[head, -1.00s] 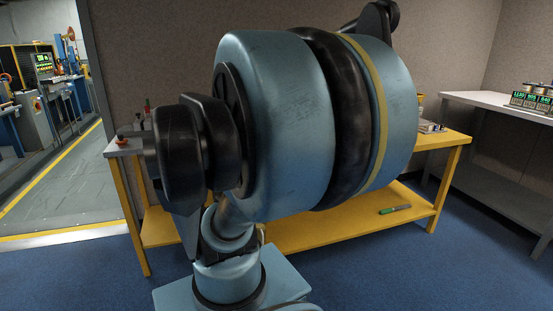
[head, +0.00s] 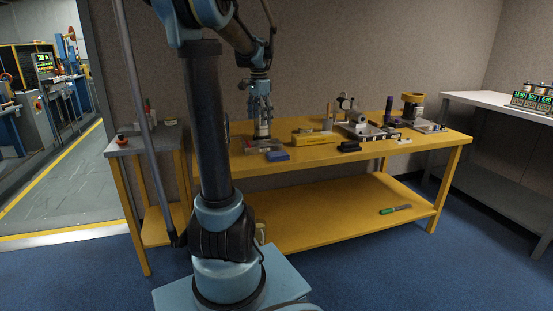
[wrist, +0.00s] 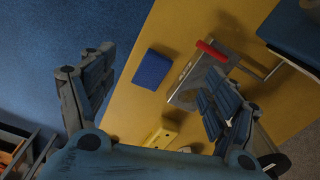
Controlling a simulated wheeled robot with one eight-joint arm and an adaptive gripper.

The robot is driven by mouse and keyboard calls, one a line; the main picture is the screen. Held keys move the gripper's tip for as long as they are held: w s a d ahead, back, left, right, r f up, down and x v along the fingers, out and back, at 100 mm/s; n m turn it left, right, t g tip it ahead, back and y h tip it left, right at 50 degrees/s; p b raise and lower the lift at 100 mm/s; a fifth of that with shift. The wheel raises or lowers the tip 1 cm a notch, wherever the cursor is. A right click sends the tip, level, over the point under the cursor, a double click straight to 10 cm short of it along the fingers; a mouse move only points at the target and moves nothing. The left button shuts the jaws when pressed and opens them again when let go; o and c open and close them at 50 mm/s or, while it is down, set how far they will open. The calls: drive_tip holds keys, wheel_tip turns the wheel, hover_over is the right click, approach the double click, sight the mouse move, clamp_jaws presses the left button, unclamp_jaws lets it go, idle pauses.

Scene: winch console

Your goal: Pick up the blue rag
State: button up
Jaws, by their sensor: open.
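The blue rag (head: 277,155) is a small flat blue rectangle near the front edge of the yellow workbench top (head: 375,160). In the wrist view the rag (wrist: 152,69) lies between my spread fingers in the picture, with space around it. My gripper (head: 262,128) points down over the bench, behind and slightly left of the rag in the head view. It is open and empty, and its fingers (wrist: 155,58) are apart from the rag.
A grey metal device with a red handle (wrist: 211,51) lies close beside the rag. A yellow block (head: 315,138) and a black item (head: 348,146) stand to the right. A green-handled tool (head: 395,209) is on the lower shelf.

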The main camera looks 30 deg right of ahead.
sight(277, 153)
drive_tip(key=d+m, duration=0.3)
drive_tip(key=d, duration=0.6)
drive_tip(key=f, duration=1.7)
drive_tip(key=shift+w+f, duration=0.2)
drive_tip(key=shift+w, duration=0.2)
drive_tip(key=c, duration=1.1)
